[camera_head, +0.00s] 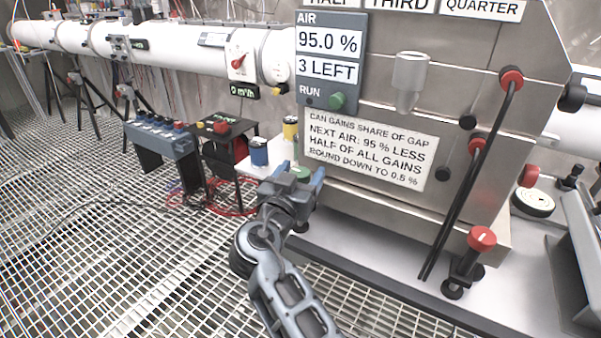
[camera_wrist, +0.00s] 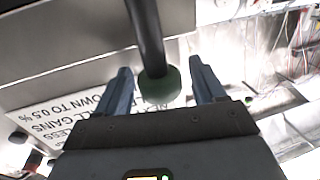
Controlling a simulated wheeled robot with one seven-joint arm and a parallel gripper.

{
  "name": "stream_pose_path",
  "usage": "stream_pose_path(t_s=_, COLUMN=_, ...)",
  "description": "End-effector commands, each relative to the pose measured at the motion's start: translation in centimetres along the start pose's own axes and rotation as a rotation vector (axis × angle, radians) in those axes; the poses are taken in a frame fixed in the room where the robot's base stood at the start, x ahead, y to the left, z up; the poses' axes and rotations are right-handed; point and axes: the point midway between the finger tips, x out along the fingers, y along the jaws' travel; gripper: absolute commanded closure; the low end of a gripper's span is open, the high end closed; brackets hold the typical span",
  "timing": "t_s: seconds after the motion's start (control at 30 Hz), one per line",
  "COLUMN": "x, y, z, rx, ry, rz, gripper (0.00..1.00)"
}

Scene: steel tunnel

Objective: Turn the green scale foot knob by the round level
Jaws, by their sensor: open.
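My gripper (camera_head: 297,178) is at the near left corner of the steel cabinet, with blue fingers open. In the wrist view, a round green knob (camera_wrist: 160,86) on a dark rod sits between the open fingers (camera_wrist: 160,90), with a visible gap on each side. In the head view the green knob (camera_head: 301,172) shows just beyond my gripper, partly covered by it. A white disc with a black rim (camera_head: 533,201) lies on the base plate at the right; I cannot tell whether it is the round level.
The steel cabinet (camera_head: 455,70) stands directly beside my gripper. A red knob on a black foot (camera_head: 481,238) and long black rods (camera_head: 480,170) are to the right. Blue (camera_head: 259,152) and yellow (camera_head: 290,128) cans stand behind my gripper. Grated floor (camera_head: 110,260) is open at the left.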

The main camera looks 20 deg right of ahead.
Motion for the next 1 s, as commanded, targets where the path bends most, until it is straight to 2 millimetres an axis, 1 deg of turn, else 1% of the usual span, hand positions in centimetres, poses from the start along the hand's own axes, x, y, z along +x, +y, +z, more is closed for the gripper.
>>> stream_pose_path(t_s=0.1, x=-0.02, y=0.0, z=0.0, rx=0.0, ry=0.0, rz=0.0, gripper=0.31)
stream_pose_path(t_s=0.63, x=-0.06, y=0.0, z=0.0, rx=0.0, ry=0.0, rz=0.0, gripper=0.81)
stream_pose_path(t_s=0.83, x=-0.05, y=0.04, z=0.05, rx=0.0, ry=0.0, rz=-0.011, gripper=0.82)
stream_pose_path(t_s=1.0, x=-0.05, y=0.09, z=0.16, rx=0.0, ry=0.001, rz=-0.063, gripper=0.82)
